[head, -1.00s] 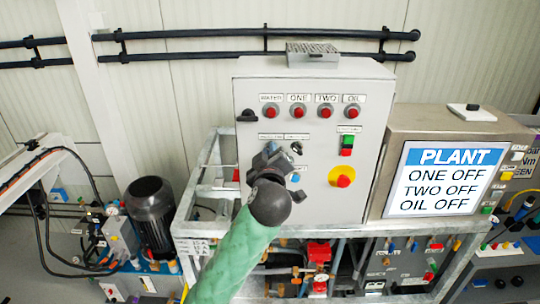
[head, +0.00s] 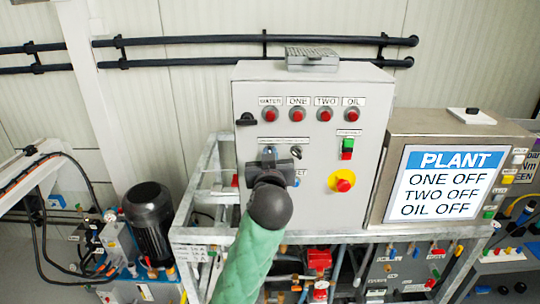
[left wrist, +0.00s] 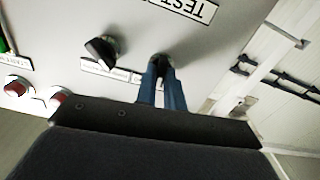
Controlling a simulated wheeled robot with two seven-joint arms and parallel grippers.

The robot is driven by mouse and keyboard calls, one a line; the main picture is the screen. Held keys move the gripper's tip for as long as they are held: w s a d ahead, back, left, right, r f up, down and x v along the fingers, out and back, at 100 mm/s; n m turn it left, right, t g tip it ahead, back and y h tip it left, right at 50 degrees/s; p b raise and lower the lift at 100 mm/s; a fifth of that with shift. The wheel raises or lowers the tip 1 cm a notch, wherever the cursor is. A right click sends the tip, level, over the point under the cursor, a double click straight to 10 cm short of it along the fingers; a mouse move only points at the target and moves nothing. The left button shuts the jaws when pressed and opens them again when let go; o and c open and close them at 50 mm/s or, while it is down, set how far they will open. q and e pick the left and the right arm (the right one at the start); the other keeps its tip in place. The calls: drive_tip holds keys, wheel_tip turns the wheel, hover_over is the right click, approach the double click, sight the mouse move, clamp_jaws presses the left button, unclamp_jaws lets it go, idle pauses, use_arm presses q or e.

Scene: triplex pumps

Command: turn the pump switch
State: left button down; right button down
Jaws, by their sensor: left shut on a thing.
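The grey control panel (head: 350,105) stands in the middle of the head view. It carries two black rotary switches side by side under small labels I cannot read well. The right one (head: 296,152) is free and also shows in the left wrist view (left wrist: 101,50). The left one is mostly hidden in the head view, but its dark knob (left wrist: 160,60) shows in the left wrist view between my fingertips. My left gripper (head: 268,153) is at the panel face, its blue fingers (left wrist: 161,78) shut on that left knob. My right gripper is out of view.
Red buttons (head: 325,114) line the panel top; a red-and-yellow stop knob (head: 342,181) sits lower right. A display (head: 445,180) reads PLANT, ONE OFF, TWO OFF, OIL OFF. A metal frame (head: 188,233) and black motor (head: 150,220) stand at left.

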use_arm(q)
drive_tip(key=shift+m, duration=0.6)
drive_tip(key=c, duration=1.5)
unclamp_jaws()
drive_tip(key=s, duration=0.7)
drive_tip(key=shift+s, duration=0.35)
